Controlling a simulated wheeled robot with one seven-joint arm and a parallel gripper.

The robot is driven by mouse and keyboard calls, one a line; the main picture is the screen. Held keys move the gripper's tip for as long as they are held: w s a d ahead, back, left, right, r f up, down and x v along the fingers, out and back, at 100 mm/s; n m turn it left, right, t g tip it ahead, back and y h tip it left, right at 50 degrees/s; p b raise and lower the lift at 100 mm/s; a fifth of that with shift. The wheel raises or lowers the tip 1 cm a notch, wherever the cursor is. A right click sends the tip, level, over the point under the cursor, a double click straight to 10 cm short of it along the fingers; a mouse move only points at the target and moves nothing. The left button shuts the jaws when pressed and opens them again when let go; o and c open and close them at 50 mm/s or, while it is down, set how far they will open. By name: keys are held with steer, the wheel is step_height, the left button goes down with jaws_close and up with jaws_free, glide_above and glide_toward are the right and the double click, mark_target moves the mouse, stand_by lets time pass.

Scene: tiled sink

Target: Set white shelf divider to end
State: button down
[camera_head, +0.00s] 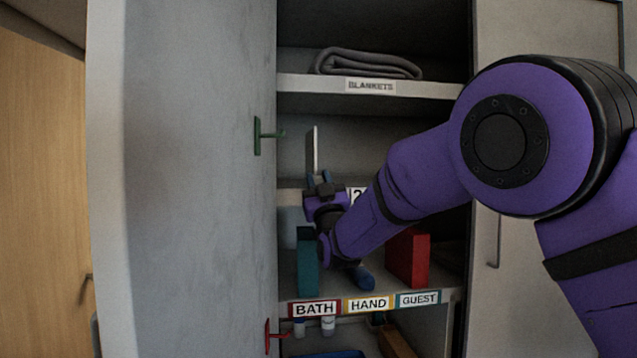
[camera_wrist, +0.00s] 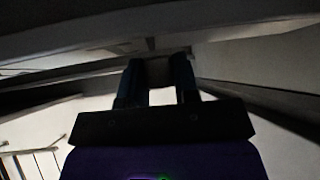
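The white shelf divider (camera_head: 311,148) is a thin upright panel, seen nearly edge-on in the head view, at the left of the middle shelf space. My gripper (camera_head: 318,180) is right below it, fingers pointing up and in, and its lower end is between the fingertips. In the wrist view my gripper (camera_wrist: 157,84) has its two dark fingers on either side of a dim, greyish piece (camera_wrist: 156,72), which fits the divider's lower end. That view is dark. My arm hides part of the middle shelf and its label.
A teal divider (camera_head: 307,262) and a red divider (camera_head: 408,258) stand on the shelf labelled BATH, HAND, GUEST (camera_head: 368,304). A blue item (camera_head: 361,277) lies between them. A folded grey blanket (camera_head: 368,63) is on the shelf above. The open cabinet door (camera_head: 195,180) is at the left.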

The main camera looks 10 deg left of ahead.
steer(key=a, duration=0.2)
steer(key=s+a, duration=0.1)
steer(key=a, duration=0.1)
steer(key=shift+s, duration=0.1)
steer(key=c, duration=0.9)
jaws_free()
steer(key=v, duration=1.1)
